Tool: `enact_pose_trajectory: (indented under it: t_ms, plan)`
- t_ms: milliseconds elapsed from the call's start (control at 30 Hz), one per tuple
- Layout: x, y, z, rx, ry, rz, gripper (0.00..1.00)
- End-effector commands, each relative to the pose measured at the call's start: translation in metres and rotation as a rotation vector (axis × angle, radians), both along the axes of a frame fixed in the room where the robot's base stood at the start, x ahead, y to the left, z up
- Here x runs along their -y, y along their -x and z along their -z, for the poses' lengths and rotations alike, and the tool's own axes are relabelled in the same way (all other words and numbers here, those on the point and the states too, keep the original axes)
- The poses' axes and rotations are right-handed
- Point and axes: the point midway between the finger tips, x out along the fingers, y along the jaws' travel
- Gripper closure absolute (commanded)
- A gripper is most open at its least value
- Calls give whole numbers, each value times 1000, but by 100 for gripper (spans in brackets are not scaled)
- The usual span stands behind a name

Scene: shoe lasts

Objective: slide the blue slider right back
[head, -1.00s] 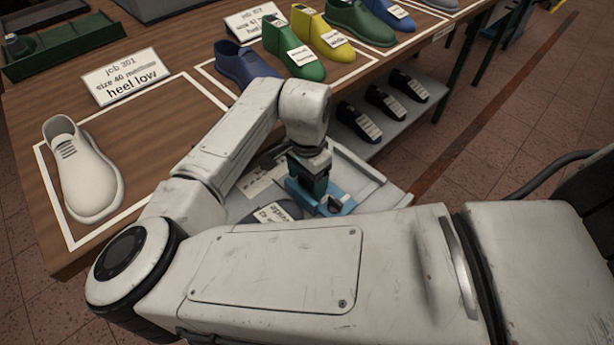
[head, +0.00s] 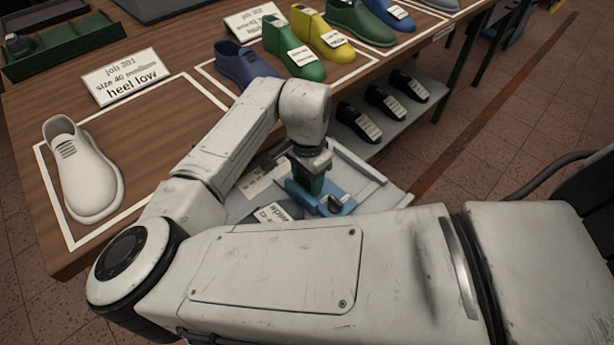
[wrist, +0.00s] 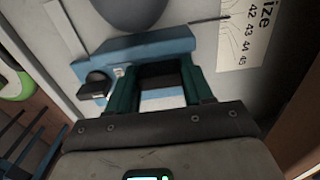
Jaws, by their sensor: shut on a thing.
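The blue slider (head: 338,207) sits on the grey tray beneath my arm, below the table edge. It has a dark knob at one end, which also shows in the wrist view (wrist: 97,83). My gripper (head: 310,181) points down at the slider. In the wrist view the blue slider (wrist: 150,52) lies across the fingertips, and my gripper (wrist: 160,76) has its green fingers on either side of a dark block on it. The gripper is shut on the slider. My arm hides part of the slider in the head view.
A size scale card (wrist: 247,30) lies beside the slider. The grey tray (head: 365,172) has a raised rim. A white shoe last (head: 82,170), coloured lasts (head: 295,52) and a job card (head: 120,77) stand on the table. Dark shoes (head: 384,102) sit on a lower shelf.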

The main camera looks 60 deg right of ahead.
Motion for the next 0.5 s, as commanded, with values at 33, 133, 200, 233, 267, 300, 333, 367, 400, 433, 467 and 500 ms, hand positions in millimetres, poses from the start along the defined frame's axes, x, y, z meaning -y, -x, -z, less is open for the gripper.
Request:
enact_pose_trajectory:
  t_ms: [33, 133, 200, 233, 267, 300, 333, 367, 400, 433, 467, 500]
  plan:
    - [4, 2, -1, -2, 0, 2, 100]
    - [21, 6, -3, -3, 3, 5, 100]
    - [36, 11, -3, -4, 3, 4, 100]
    - [42, 13, -3, -4, 3, 5, 100]
    - [49, 15, -3, -4, 4, 5, 100]
    - [56, 16, -3, -3, 3, 4, 100]
    - [61, 18, -3, -3, 2, 4, 100]
    - [65, 19, -2, -3, 2, 3, 100]
    - [70, 20, -2, -3, 2, 2, 100]
    - [73, 21, -2, -2, 3, 2, 100]
    - [75, 21, -2, -2, 3, 1, 100]
    - [77, 22, -1, -2, 2, 1, 100]
